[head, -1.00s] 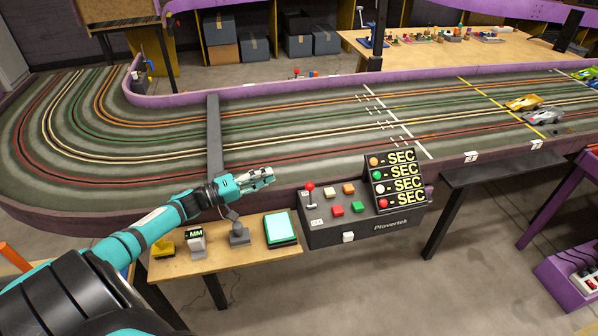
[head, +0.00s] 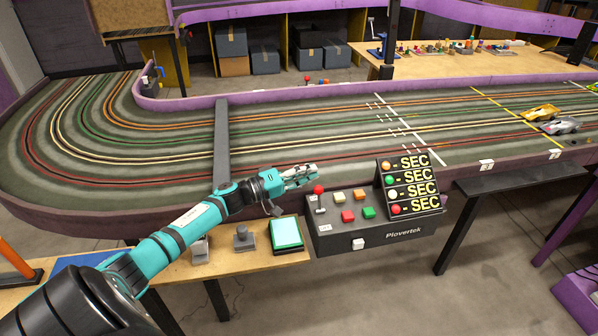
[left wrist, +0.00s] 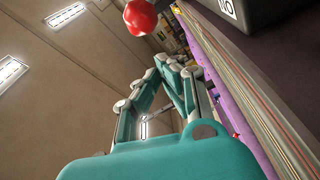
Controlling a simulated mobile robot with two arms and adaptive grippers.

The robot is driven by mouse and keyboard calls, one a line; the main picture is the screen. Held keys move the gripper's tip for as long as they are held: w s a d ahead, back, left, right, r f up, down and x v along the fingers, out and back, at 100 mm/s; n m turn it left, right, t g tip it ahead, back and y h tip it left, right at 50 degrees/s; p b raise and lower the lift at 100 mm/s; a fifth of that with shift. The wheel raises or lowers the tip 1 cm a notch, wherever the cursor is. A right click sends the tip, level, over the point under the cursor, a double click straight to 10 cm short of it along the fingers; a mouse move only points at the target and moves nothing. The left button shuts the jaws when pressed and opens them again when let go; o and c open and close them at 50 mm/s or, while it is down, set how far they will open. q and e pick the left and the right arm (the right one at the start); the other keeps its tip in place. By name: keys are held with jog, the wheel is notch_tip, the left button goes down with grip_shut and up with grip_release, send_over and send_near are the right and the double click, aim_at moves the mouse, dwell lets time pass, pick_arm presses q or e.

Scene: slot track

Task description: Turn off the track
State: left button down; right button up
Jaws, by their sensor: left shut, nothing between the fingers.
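The slot track (head: 300,148) runs across the head view with a purple rail. A dark Plovertek control box (head: 340,240) stands at its near edge. It has a lever with a red ball knob (head: 319,189), several coloured buttons and a display with "SEC" lines (head: 408,185). My left gripper (head: 316,170) is shut and empty, just above and left of the red knob, over the track's near wall. In the left wrist view the red knob (left wrist: 141,17) is at the top, beyond the fingers (left wrist: 168,62) and apart from them. The right gripper is out of view.
A small wooden table (head: 275,260) left of the box holds a teal-screened device (head: 286,234) and a small joystick (head: 242,239). A grey bar (head: 222,140) crosses the track. A yellow car (head: 541,112) and a silver car (head: 561,126) stand at right.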

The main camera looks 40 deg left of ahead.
pick_arm(q)
jog(key=shift+s+d+f, duration=0.1)
jog(key=shift+s+d, duration=0.45)
jog(key=shift+s, duration=0.15)
jog(key=shift+s+d+f, duration=0.1)
jog(key=shift+s+d, duration=0.05)
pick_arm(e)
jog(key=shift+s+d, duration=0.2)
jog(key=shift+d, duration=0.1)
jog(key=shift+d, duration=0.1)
